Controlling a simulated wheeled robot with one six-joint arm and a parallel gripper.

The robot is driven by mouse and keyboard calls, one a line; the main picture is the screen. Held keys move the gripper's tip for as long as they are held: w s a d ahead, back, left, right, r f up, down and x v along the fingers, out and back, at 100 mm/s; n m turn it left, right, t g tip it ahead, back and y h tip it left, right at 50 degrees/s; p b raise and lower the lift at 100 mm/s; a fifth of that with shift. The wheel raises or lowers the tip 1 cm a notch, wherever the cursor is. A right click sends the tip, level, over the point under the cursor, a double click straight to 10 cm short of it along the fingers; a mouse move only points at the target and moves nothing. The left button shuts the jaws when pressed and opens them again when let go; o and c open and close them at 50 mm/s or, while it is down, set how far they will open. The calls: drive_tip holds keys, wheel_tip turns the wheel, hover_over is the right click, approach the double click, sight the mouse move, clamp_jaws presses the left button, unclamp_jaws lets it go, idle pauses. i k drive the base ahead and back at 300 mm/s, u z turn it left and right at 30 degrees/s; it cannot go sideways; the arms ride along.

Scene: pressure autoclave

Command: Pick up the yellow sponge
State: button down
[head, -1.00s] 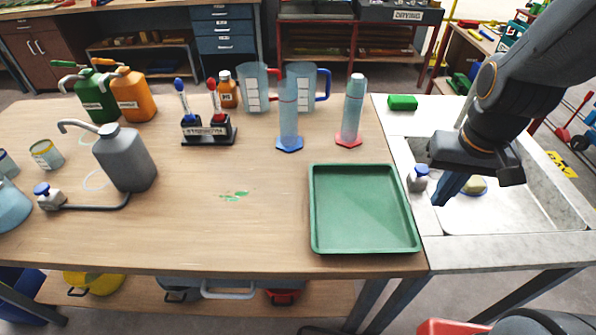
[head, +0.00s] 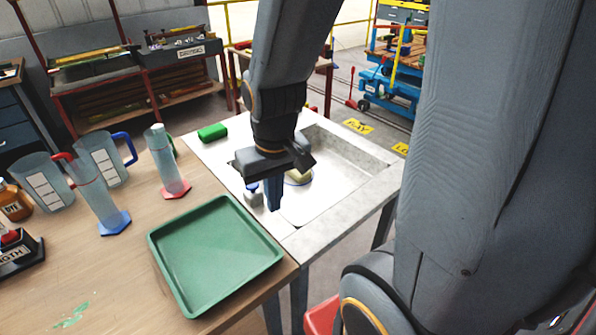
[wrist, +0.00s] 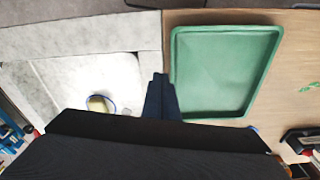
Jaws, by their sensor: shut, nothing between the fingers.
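The yellow sponge (head: 298,176) lies in the sink basin, on or in a round blue-rimmed dish (head: 303,182). In the head view my gripper hides part of it. The sponge also shows in the wrist view (wrist: 97,104), left of my fingers, with the dish rim around it. My gripper (head: 274,207) points down near the sink's left edge, apart from the sponge. Its fingers are shut together with nothing between them. In the wrist view the closed fingertips (wrist: 160,78) lie between the sink and the green tray.
An empty green tray (head: 159,236) lies on the wooden table left of the sink (head: 351,155). Cylinders and jugs stand further left.

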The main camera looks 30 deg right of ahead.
sight(296, 174)
drive_tip(key=k, duration=1)
drive_tip(key=z, duration=2.2)
drive_tip(key=i, duration=1.6)
drive_tip(key=u, duration=2.05)
drive_tip(key=i, duration=0.5)
drive_tip(key=u, duration=0.05)
